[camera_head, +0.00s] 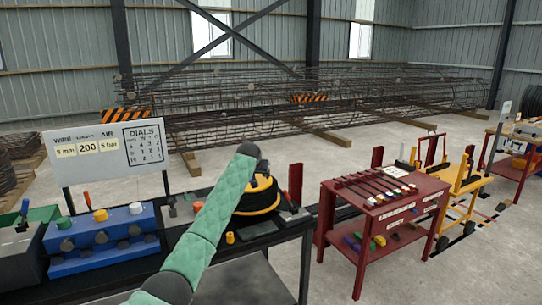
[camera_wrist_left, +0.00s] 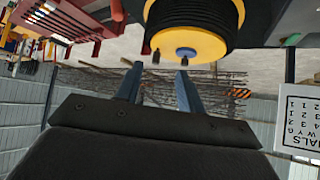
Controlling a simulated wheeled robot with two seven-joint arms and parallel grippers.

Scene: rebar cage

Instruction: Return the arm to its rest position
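My left arm, in green padding, rises from the bottom of the head view to a dark wrist. The left gripper (camera_head: 262,166) is mostly hidden behind the arm there, above a black and yellow reel (camera_head: 262,199) on the dark bench. In the left wrist view, which is upside down, two blue-grey fingers of the left gripper (camera_wrist_left: 160,68) stand apart with nothing between them. The reel (camera_wrist_left: 190,35) shows just past the fingertips; I cannot tell whether they touch. My right gripper is in neither view.
A blue box with knobs (camera_head: 103,240) and a dial sign (camera_head: 107,152) stand left on the bench. A red tool table (camera_head: 345,228) and yellow cart (camera_head: 462,185) stand right. The long rebar cage (camera_head: 330,105) lies behind. Concrete floor between is partly open.

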